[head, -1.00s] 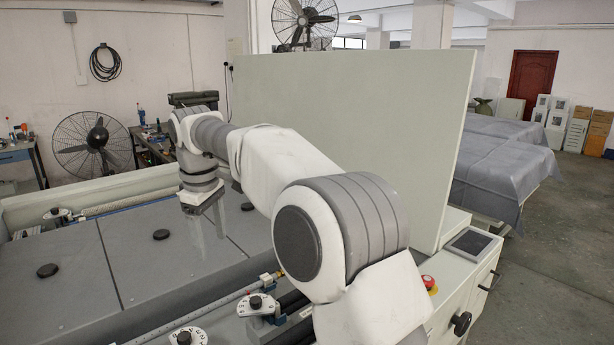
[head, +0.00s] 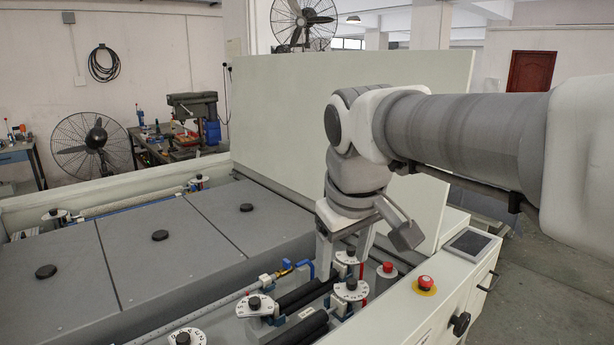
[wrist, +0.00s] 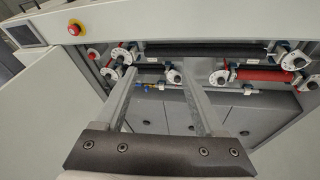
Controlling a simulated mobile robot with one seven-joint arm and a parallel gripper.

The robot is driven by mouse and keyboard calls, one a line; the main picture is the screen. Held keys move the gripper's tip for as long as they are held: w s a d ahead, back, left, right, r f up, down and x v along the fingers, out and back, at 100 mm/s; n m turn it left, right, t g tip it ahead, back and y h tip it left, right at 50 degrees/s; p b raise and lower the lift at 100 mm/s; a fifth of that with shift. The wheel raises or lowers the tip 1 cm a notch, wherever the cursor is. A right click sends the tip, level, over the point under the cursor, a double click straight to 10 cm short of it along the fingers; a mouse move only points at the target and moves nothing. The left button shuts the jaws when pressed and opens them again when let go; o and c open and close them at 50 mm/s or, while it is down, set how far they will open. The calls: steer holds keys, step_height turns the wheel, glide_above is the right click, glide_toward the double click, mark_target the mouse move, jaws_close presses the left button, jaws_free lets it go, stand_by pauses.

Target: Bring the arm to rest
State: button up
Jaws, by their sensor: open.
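My gripper (head: 345,250) hangs from my arm over the right end of the open plate processor (head: 215,245) in the head view. Its fingers point down and are spread apart, with nothing between them. In the wrist view my gripper (wrist: 160,80) shows two parted grey fingers, with the processor's rollers and grey covers (wrist: 165,112) beyond them. My arm comes in from the right edge of the head view and hides part of the raised lid.
The raised lid (head: 290,115) stands behind my gripper. White dial knobs (head: 350,290), black rollers (head: 310,327), a red emergency button (head: 425,283) and a small screen (head: 472,242) lie near it. A drill press (head: 195,110) and a fan (head: 90,145) stand at the back left.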

steer(key=s+d+f+m, duration=0.3)
steer(key=s+d+f, duration=0.1)
steer(key=s, duration=0.2)
steer(key=s+d+f+m+t, duration=0.1)
steer(key=s+d+f+m, duration=0.1)
steer(key=s+d+f, duration=0.2)
steer(key=s, duration=0.3)
steer(key=shift+d+m+t, duration=0.3)
steer(key=shift+d+m, duration=0.05)
steer(key=shift+m, duration=0.05)
steer(key=shift+r, duration=0.15)
